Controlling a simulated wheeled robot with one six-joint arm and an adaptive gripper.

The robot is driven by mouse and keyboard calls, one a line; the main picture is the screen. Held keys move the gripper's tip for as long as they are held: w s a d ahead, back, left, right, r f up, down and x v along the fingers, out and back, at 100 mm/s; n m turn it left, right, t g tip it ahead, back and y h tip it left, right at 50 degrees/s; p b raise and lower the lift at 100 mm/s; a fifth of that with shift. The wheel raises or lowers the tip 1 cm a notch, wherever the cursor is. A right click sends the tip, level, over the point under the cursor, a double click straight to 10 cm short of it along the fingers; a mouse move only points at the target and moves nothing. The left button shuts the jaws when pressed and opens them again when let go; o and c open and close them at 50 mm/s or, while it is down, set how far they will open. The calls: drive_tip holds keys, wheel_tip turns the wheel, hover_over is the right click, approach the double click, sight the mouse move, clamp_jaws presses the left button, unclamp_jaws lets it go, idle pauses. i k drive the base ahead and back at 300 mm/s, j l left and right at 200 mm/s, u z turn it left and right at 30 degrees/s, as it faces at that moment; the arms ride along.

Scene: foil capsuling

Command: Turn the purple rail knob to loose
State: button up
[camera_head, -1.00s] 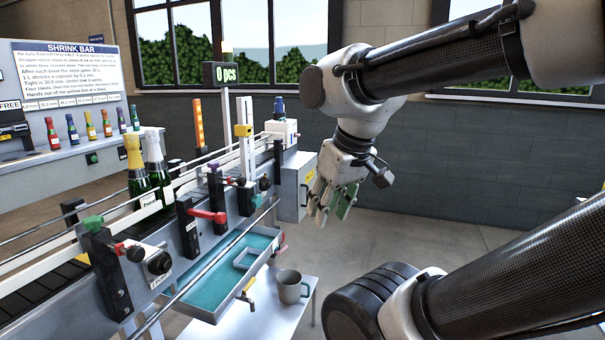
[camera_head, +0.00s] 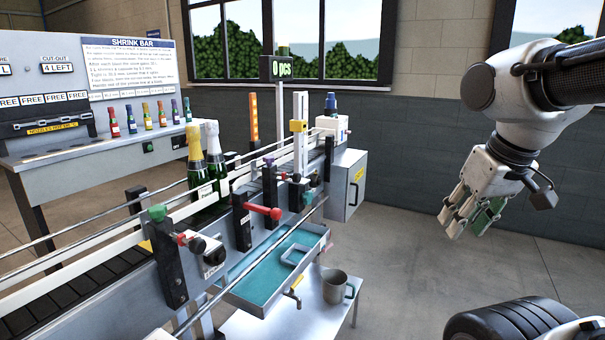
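The purple rail knob (camera_head: 269,161) is a small cap on top of a dark post at the conveyor's near guide rail. The post stands right of the middle post that carries the red lever (camera_head: 262,211). The knob is too small here to read its setting. My gripper (camera_head: 468,222) hangs in the air at the right, well apart from the knob and the conveyor. Its fingers point down, with green pads showing between them, and it appears open and empty.
Two bottles (camera_head: 218,170) stand on the conveyor behind the near rail. A green-capped post (camera_head: 158,213) is at the front left. A teal tray (camera_head: 262,283) hangs below the rail, beside a grey mug (camera_head: 335,287) on a white table. Floor right of the table is clear.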

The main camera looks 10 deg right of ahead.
sight(268, 160)
drive_tip(key=i+l+u, duration=0.25)
drive_tip(key=i, duration=0.15)
drive_tip(key=i+l+u, duration=0.25)
drive_tip(key=i, duration=0.15)
